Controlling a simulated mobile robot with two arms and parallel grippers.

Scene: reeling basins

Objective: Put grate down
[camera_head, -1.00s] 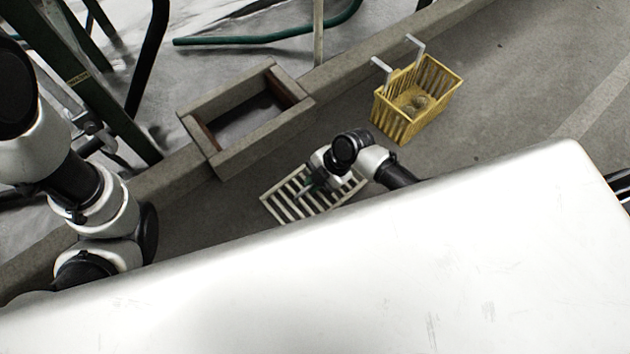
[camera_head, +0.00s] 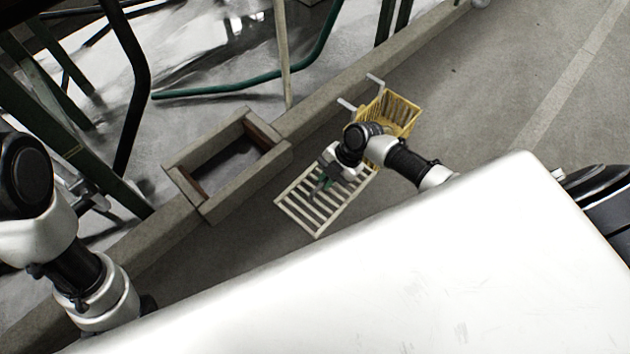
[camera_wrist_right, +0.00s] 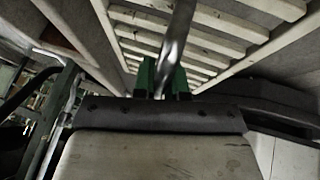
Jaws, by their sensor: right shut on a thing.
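The grate (camera_head: 299,208) is a pale slatted rectangle in the head view, right of the rectangular basin opening and over the grey floor. I cannot tell whether it touches the floor. My right gripper (camera_head: 321,187) is at the grate, shut on it. In the right wrist view the grate's slats (camera_wrist_right: 215,20) fill the top, and the green fingertips (camera_wrist_right: 160,76) meet at a metal bar that runs up to the slats. My left arm shows at the left of the head view, but its gripper is out of view.
A stone-edged rectangular basin (camera_head: 212,207) lies left of the grate along a low kerb (camera_head: 340,88). A yellow basket (camera_head: 403,108) with two grey hooks stands behind my right arm. Green frame legs and a teal hose (camera_head: 240,88) are at the upper left. The floor at the right is clear.

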